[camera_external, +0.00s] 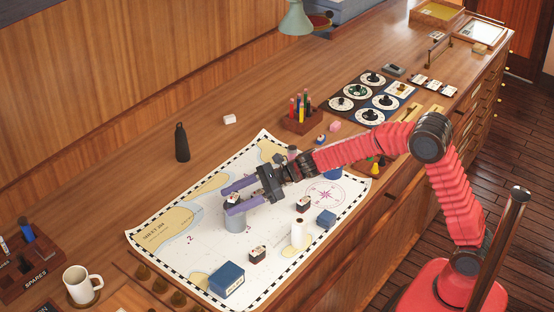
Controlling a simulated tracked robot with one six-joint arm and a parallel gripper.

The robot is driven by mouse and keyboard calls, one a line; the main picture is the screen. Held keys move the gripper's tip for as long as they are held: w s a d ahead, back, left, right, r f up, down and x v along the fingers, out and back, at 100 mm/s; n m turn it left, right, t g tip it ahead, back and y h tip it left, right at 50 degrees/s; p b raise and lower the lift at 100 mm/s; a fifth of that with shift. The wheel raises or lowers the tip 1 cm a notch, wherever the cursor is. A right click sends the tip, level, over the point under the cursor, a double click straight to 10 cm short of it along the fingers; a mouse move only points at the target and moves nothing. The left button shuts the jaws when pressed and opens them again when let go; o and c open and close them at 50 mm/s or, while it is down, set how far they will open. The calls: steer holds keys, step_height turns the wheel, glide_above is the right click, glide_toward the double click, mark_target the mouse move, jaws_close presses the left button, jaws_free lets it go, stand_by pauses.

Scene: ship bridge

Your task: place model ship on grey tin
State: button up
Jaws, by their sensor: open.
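My gripper (229,199), with two purple fingers, is open over the chart. The grey tin (236,223) stands upright on the chart just below the fingertips. A small dark model ship (232,200) with a pale top is between the fingertips and appears to sit on top of the tin. The near finger hides part of the ship and the tin's top edge, so their contact is hard to see. Similar small ships stand on the chart, one right of the tin (303,204) and one nearer the front (257,255).
A dark bottle (182,143) stands behind the chart. A pen holder (301,119) is at the back right, a mug (82,284) at the front left.

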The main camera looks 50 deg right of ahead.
steer(key=shift+r, duration=0.15)
steer(key=v, duration=1.2)
stand_by(0.6)
steer(key=s+d+n+g+h, duration=0.1)
steer(key=s+n+g+h, duration=0.1)
steer(key=s+n, duration=0.55)
steer(key=s+d+n+g+h, duration=0.15)
steer(key=s+n, duration=0.35)
steer(key=s, duration=0.6)
steer(key=s+d+f+n+h, duration=0.1)
steer(key=s+d+n+h, duration=0.6)
steer(key=s+d+n, duration=0.6)
steer(key=s+d, duration=0.2)
steer(key=shift+d+f+t+h, duration=0.3)
steer(key=shift+f+t+h, duration=0.05)
